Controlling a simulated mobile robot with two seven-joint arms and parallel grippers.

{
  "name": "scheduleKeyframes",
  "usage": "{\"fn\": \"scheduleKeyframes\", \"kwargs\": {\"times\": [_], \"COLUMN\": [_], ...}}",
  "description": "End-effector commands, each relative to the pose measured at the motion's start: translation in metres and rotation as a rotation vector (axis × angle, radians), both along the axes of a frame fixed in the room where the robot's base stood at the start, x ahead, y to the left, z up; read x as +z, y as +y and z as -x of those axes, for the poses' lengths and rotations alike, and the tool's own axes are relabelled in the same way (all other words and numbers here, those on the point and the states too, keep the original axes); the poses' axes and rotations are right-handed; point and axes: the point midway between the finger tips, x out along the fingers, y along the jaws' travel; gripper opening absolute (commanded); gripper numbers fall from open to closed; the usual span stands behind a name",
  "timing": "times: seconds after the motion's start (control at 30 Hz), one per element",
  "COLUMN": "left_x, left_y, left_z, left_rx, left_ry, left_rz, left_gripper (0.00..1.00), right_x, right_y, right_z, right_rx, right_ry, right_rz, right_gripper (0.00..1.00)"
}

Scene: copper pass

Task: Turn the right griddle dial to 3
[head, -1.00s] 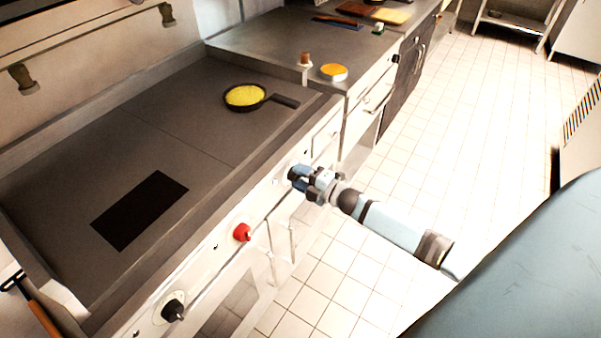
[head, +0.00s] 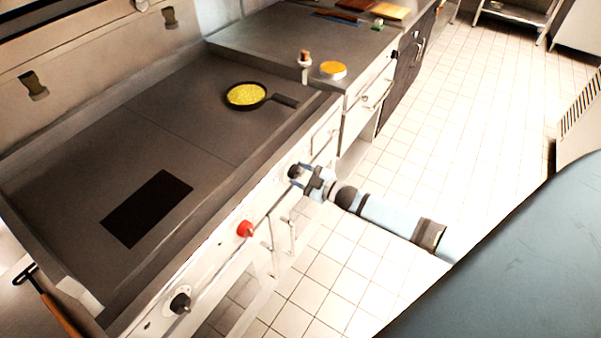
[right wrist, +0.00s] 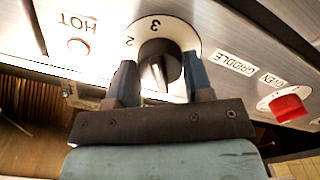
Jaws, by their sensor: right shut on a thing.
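The right griddle dial (head: 294,171) is a black knob on the range's front panel. In the right wrist view the dial (right wrist: 160,66) sits on a white plate with a 3 above the knob and a 2 at its upper left. My right gripper (head: 301,174) is shut on the dial, with one blue-grey finger on each side; both fingers of the gripper (right wrist: 161,82) show in the right wrist view. The knob's ridge runs roughly up and down there, but I cannot tell which end is the pointer. My left gripper is not in view.
A red knob (head: 245,229) and another black knob (head: 180,302) sit farther left on the panel. A pan with yellow food (head: 246,95) is on the griddle (head: 120,130). A HOT lamp (right wrist: 78,46) is beside the dial. The tiled floor (head: 470,120) is clear.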

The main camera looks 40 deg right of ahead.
Motion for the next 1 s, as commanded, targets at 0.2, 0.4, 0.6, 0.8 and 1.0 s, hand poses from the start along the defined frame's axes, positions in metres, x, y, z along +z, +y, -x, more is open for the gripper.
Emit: {"fn": "scheduleKeyframes", "kwargs": {"times": [0.2,0.4,0.6,0.8,1.0], "left_x": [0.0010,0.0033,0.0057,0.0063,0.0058], "left_y": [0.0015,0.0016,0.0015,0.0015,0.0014], "left_z": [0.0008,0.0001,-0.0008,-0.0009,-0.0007], "left_rx": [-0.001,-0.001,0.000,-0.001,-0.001], "left_ry": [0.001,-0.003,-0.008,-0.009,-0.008], "left_rz": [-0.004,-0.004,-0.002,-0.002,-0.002], "left_gripper": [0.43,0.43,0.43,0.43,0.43], "right_x": [0.0005,0.0001,0.0002,0.0002,0.0001], "right_y": [-0.0004,-0.0002,-0.0001,0.0000,0.0001], "right_z": [-0.0004,-0.0003,-0.0004,-0.0003,-0.0002], "right_rx": [0.000,0.000,0.000,0.000,0.000], "right_ry": [0.023,0.030,0.030,0.029,0.030], "right_rz": [-0.055,-0.073,-0.073,-0.074,-0.072], "right_gripper": [0.23,0.23,0.23,0.65,0.73]}}
